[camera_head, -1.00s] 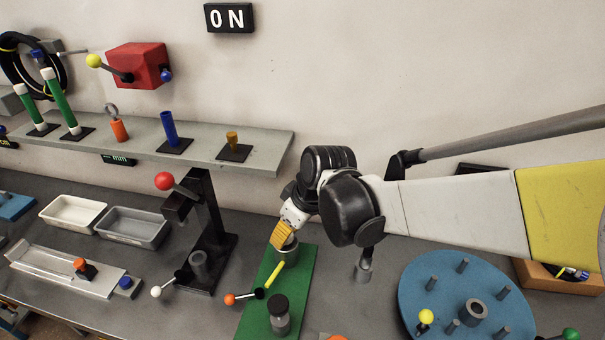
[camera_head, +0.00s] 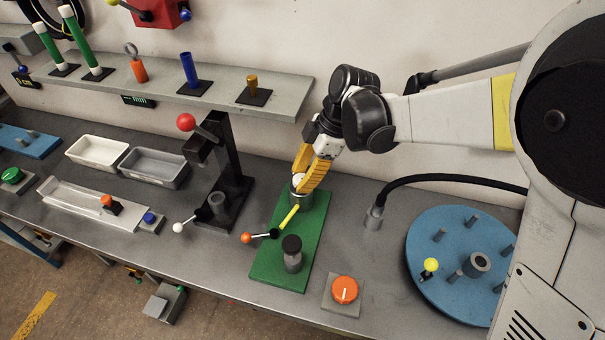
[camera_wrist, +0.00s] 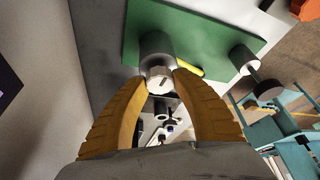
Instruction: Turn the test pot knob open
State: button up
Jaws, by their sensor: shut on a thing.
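A grey metal pot (camera_head: 301,199) stands at the far end of a green plate (camera_head: 312,230) on the bench. A pale faceted knob (camera_wrist: 160,81) with a dark slot tops it. My gripper (camera_head: 300,182) reaches down from above with two yellow fingers. In the wrist view the fingertips of my gripper (camera_wrist: 161,80) are on both sides of the knob, shut on it. The pot also shows in the wrist view (camera_wrist: 156,46). The fingers partly hide the knob in the head view.
A yellow lever (camera_head: 290,217), an orange-ball handle (camera_head: 247,238) and a dark-capped bottle (camera_head: 292,255) are on the plate nearby. An orange dial (camera_head: 345,290) and a blue disc (camera_head: 450,228) stand to the right. A black post (camera_head: 231,160) rises to the left.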

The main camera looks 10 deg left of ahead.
jog(key=shift+n, duration=0.6)
jog(key=o, duration=1.2)
jog(key=v, duration=1.2)
jog(key=shift+w+a, duration=0.2)
jog(key=shift+w, duration=0.05)
